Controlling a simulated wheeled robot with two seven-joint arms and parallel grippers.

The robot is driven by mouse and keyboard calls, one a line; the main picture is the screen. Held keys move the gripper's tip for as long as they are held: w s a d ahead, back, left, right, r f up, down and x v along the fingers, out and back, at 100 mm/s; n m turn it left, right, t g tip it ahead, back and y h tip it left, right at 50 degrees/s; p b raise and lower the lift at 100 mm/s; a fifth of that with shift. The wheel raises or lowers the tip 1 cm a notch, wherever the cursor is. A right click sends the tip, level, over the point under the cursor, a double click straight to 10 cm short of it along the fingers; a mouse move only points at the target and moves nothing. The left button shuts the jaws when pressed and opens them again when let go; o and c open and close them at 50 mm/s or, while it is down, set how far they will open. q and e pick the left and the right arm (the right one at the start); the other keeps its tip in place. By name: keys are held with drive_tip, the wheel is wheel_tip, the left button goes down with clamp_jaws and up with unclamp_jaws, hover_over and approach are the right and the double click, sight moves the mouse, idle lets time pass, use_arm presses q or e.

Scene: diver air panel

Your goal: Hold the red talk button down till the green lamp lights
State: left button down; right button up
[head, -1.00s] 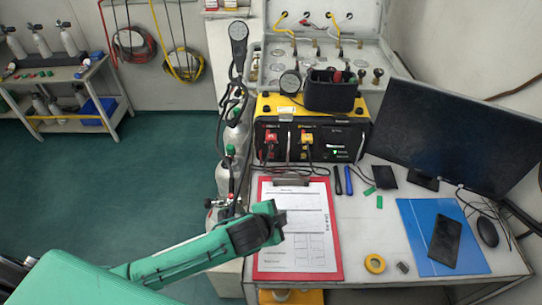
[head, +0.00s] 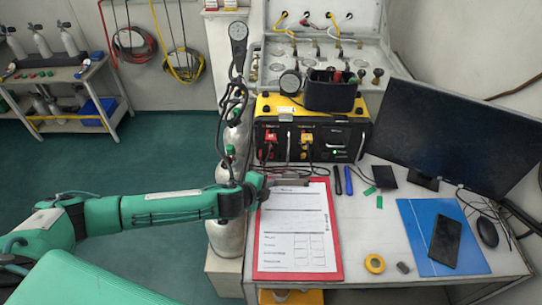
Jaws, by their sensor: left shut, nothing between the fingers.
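The black and yellow communication unit (head: 312,141) stands at the back of the desk. On its front I see a red connector or control (head: 270,138) at left and a yellow one (head: 306,139) beside it. I cannot tell which red part is the talk button. A small green spot (head: 337,152) shows at the right of the front. My left gripper (head: 266,184) is shut and empty, above the upper left edge of the red clipboard, in front of and below the unit, apart from its front. My right gripper is not in view.
A red clipboard (head: 258,262) with papers lies on the desk. A monitor (head: 455,130), a blue folder (head: 420,262) with a phone, and a yellow tape roll (head: 375,264) are at right. Grey cylinders (head: 228,238) stand left of the desk. A black box (head: 330,95) sits on the unit.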

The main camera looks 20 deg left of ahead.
sight(271, 155)
use_arm(q)
drive_tip(key=shift+w, duration=0.1)
drive_tip(key=shift+w+a, duration=0.1)
drive_tip(key=shift+w, duration=0.1)
drive_tip(key=w, duration=0.2)
drive_tip(key=w+a+b, duration=0.1)
drive_tip(key=w, duration=0.3)
drive_tip(key=shift+w+a, duration=0.15)
drive_tip(key=shift+a, duration=0.2)
drive_tip(key=shift+w+a, duration=0.2)
drive_tip(key=shift+w, duration=0.6)
idle(0.5)
idle(0.6)
